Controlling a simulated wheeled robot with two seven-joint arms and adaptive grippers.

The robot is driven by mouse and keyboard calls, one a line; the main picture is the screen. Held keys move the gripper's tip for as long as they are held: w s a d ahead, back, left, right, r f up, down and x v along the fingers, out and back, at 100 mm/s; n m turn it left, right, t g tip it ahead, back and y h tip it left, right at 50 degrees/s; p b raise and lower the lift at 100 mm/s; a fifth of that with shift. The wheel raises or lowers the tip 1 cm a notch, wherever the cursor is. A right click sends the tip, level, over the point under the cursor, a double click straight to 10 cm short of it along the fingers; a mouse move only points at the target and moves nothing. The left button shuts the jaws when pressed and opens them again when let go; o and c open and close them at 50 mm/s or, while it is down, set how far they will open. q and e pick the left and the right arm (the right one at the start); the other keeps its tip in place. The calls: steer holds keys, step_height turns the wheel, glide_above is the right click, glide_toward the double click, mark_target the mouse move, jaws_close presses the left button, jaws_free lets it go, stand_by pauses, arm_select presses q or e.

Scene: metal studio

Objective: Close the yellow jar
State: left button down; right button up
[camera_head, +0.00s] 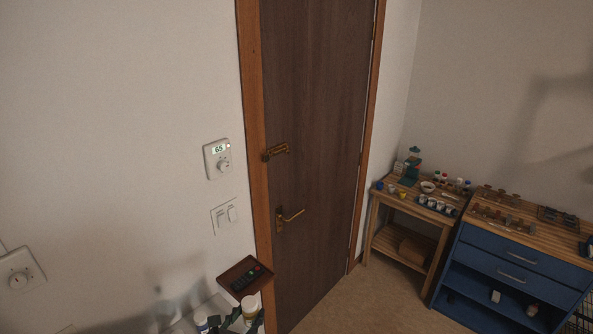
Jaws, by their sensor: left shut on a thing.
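A pale jar-like container (250,305) with a cream-yellow top shows at the bottom edge, below the small dark red shelf. My left gripper (244,321) is dark and partly cut off by the bottom edge. Its fingers are around this container and shut on it; whether they hold its lid or its body cannot be told. A tiny yellow cup or jar (402,194) stands far off on the wooden table; whether it has a lid is too small to tell. My right gripper is not in view.
A brown door (315,130), wooden table (420,215) and blue cabinet (505,255) are beyond. The floor between is clear.

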mark_target(246, 323)
arm_select(q)
steer(key=shift+s+a+f+y, duration=0.15)
steer(key=shift+s+a+f, duration=0.15)
steer(key=shift+s+f, duration=0.25)
steer(key=shift+s+a+f+y, duration=0.15)
steer(key=shift+s+a+f, duration=0.1)
steer(key=shift+s+f, duration=0.25)
steer(key=s+a+f+n+y, duration=0.3)
steer(key=s+a, duration=0.3)
steer(key=s, duration=0.6)
steer(key=shift+a+t, duration=0.25)
steer(key=shift+t, duration=0.05)
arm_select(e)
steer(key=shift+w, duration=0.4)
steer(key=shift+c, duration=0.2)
